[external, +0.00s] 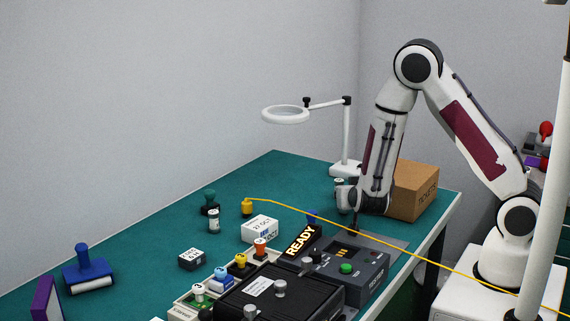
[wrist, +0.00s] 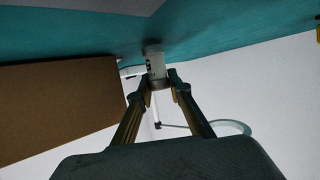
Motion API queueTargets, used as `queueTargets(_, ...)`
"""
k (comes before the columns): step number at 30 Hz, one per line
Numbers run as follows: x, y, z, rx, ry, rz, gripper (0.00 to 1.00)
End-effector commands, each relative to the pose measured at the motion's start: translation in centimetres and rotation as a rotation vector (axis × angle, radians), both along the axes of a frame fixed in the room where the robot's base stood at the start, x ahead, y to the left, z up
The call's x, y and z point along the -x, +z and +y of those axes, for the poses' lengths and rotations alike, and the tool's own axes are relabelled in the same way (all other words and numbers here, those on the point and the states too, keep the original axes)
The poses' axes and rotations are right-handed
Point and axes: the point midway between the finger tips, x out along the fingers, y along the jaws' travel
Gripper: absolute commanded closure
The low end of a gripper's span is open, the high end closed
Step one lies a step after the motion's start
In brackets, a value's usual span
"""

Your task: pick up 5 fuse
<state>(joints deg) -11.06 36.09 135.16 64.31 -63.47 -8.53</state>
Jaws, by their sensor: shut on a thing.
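My gripper (external: 346,193) is low over the right part of the green table, beside the cardboard box. In the wrist view my gripper (wrist: 156,82) has both fingers closed on a small pale cylinder with dark marks (wrist: 154,65), which looks like a fuse. The pale fuse (external: 339,183) shows just left of the gripper in the external view. I cannot read its marking or tell whether it touches the table.
The cardboard box (external: 414,190) stands close right of my gripper, and the magnifier lamp (external: 344,167) stands close behind. A yellow cable (external: 420,256) crosses the table.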

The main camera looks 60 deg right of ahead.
Motion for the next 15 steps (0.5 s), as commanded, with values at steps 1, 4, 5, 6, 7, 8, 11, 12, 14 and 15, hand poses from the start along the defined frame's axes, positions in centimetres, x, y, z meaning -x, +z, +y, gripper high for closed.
queueTargets(1,0.0,0.3,0.0,0.0,0.001,-0.002,1.0)
queueTargets(4,0.0,0.9,0.0,0.0,0.0,-0.003,1.0)
queueTargets(5,0.0,1.1,0.0,-0.001,0.0,-0.002,1.0)
queueTargets(6,0.0,1.4,0.0,-0.001,0.0,-0.003,1.0)
queueTargets(7,0.0,1.7,0.0,-0.001,0.0,-0.003,1.0)
queueTargets(8,0.0,2.0,0.0,-0.001,0.0,-0.003,1.0)
queueTargets(11,0.0,3.0,0.0,-0.001,0.0,-0.004,1.0)
queueTargets(12,0.0,3.5,0.0,-0.001,0.0,-0.004,1.0)
queueTargets(14,0.0,4.1,0.0,-0.001,-0.001,-0.004,1.0)
queueTargets(15,0.0,4.5,0.0,-0.002,-0.001,-0.004,1.0)
